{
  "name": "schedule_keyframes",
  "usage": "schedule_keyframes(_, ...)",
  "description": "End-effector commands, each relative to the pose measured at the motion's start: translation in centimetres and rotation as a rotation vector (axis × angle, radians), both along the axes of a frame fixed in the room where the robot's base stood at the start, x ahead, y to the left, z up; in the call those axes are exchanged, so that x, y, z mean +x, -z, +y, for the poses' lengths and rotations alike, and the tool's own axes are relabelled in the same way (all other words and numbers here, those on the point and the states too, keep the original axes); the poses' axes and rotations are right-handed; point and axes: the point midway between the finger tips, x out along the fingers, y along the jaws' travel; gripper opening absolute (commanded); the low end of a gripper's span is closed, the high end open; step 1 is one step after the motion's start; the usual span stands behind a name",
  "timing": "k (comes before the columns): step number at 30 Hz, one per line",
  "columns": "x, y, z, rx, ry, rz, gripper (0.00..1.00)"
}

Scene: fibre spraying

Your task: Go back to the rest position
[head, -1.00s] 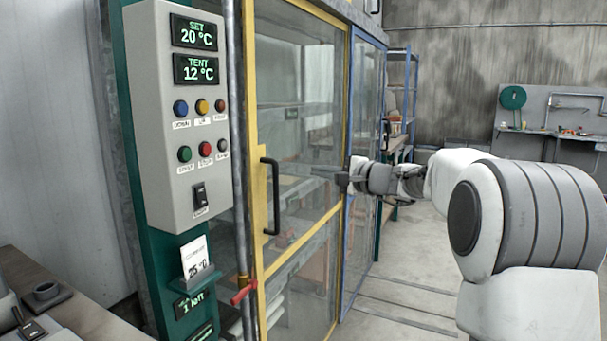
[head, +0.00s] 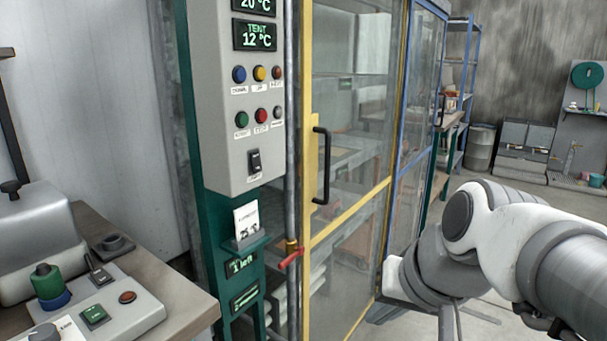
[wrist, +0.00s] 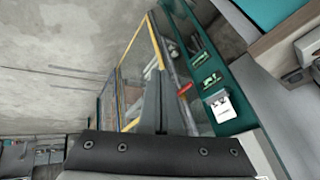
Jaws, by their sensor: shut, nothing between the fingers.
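My gripper (wrist: 155,80) shows in the wrist view as dark fingers held together, with nothing between them. It is not clearly seen in the head view, where my white and grey arm is folded at the lower right, in front of the glazed booth. The booth door (head: 350,110) has a yellow frame and a black handle (head: 321,165), and it looks shut. The door's yellow frame also shows in the wrist view (wrist: 157,42), tilted. My gripper appears apart from the door and handle.
A grey control box (head: 238,150) with buttons and displays hangs on a green post (head: 196,110). A red valve lever (head: 289,259) sticks out below it. A bench (head: 170,318) with a button panel stands at the lower left. Open floor lies at the back right.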

Motion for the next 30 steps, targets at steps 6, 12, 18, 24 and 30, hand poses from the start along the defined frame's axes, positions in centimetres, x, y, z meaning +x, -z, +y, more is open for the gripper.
schedule_keyframes(6, -5.7, 3.1, -3.3, -0.242, -0.086, -0.011, 0.00)
schedule_keyframes(12, -6.0, -1.2, -3.8, -0.271, -0.093, -0.008, 0.00)
schedule_keyframes(18, -6.0, -6.1, -3.8, -0.270, -0.094, -0.008, 0.00)
schedule_keyframes(24, -6.0, -11.3, -3.8, -0.270, -0.093, -0.008, 0.00)
schedule_keyframes(30, -6.0, -16.4, -3.8, -0.269, -0.093, -0.008, 0.00)
